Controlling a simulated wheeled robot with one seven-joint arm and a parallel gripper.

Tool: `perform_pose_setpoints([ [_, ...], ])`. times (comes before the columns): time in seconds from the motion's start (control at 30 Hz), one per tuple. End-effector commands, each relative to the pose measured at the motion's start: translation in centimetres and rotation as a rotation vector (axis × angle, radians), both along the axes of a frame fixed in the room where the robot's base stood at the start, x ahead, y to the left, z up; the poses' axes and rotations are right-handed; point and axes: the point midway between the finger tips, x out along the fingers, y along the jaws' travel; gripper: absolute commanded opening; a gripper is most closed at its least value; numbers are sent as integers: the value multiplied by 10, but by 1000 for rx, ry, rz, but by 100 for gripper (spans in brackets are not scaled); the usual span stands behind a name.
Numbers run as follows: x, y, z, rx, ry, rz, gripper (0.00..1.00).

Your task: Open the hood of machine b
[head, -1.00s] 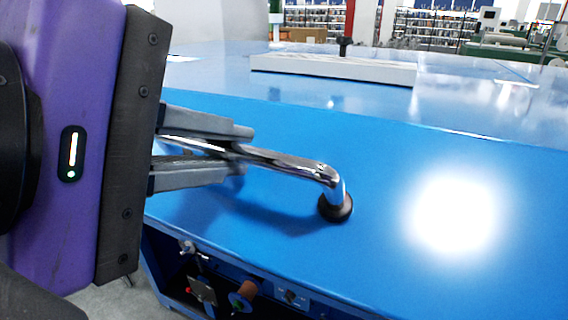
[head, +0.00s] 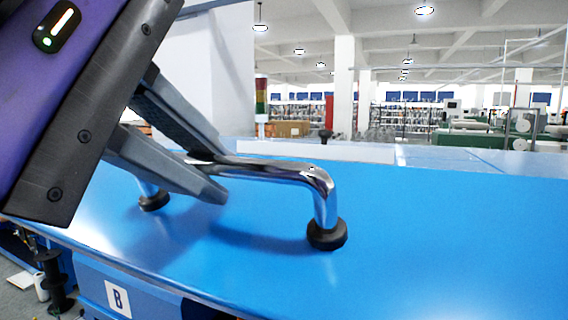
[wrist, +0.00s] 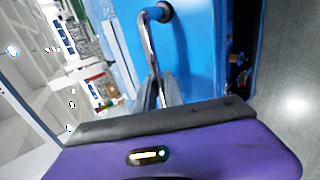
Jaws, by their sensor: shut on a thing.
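The blue hood (head: 420,240) of machine b fills the lower right of the head view, with a label "B" (head: 118,299) on the blue front panel below its edge. A chrome bar handle (head: 275,172) stands on the hood on black round feet. My gripper (head: 222,172) is shut on this handle, its grey fingers on either side of the bar; the fingers hide part of the bar. In the wrist view the handle (wrist: 148,45) runs up from between my fingers (wrist: 163,92) to a foot on the blue hood (wrist: 190,50).
A white raised strip (head: 350,152) with a black knob lies behind the hood. Black spools (head: 52,280) show below the machine's front at left. Shelves (head: 400,118) and a white pillar (head: 344,88) stand far behind. Grey floor (wrist: 290,90) is clear beside the machine.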

Motion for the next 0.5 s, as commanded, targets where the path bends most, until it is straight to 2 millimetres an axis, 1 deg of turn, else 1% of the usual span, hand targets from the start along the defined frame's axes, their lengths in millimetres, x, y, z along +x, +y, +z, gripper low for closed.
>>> perform_pose_setpoints([
  [0.1, -3, -1, 1, 4, -1, -4, 0],
  [0.13, -3, -1, 1, 4, -1, -4, 15],
  [0.23, -3, 0, 0, 5, -2, -5, 34],
  [0.5, -3, 0, 0, 7, -1, -6, 34],
])
